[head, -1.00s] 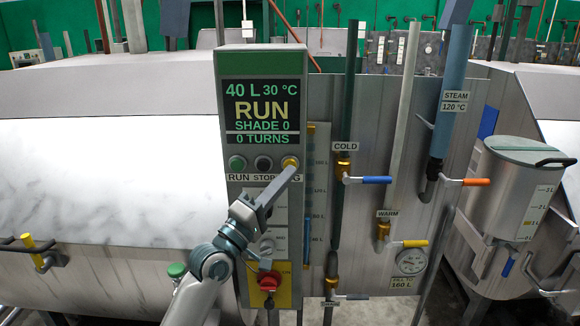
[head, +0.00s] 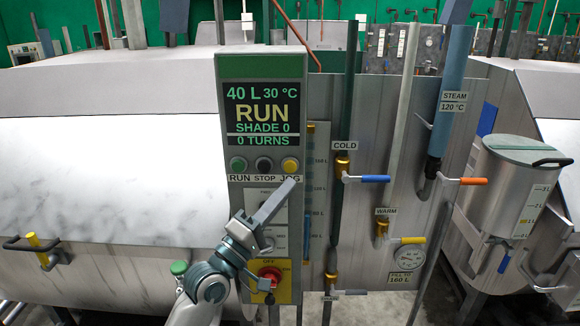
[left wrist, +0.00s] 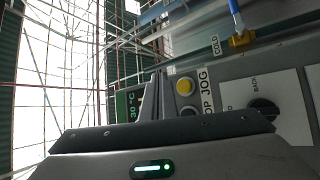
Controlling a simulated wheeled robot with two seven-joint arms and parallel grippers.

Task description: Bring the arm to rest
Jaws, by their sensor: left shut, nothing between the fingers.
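My left gripper (head: 294,184) is shut and empty. Its fingertips are just below the yellow JOG button (head: 290,165) on the control panel (head: 262,60), and the button face is uncovered. In the left wrist view the shut fingers (left wrist: 158,78) point toward the panel, beside the yellow button (left wrist: 184,86). The panel screen (head: 264,112) reads 40 L, 30 °C, RUN, SHADE 0, 0 TURNS. My left arm (head: 205,287) rises from the bottom of the head view and partly hides the lower panel. My right gripper is not in view.
Right of the panel are the blue COLD handle (head: 375,179), the yellow WARM handle (head: 413,242) and the orange steam handle (head: 473,181). A red switch (head: 269,278) sits low on the panel. A metal tank (head: 515,190) stands at the right. The pale drum (head: 100,170) fills the left.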

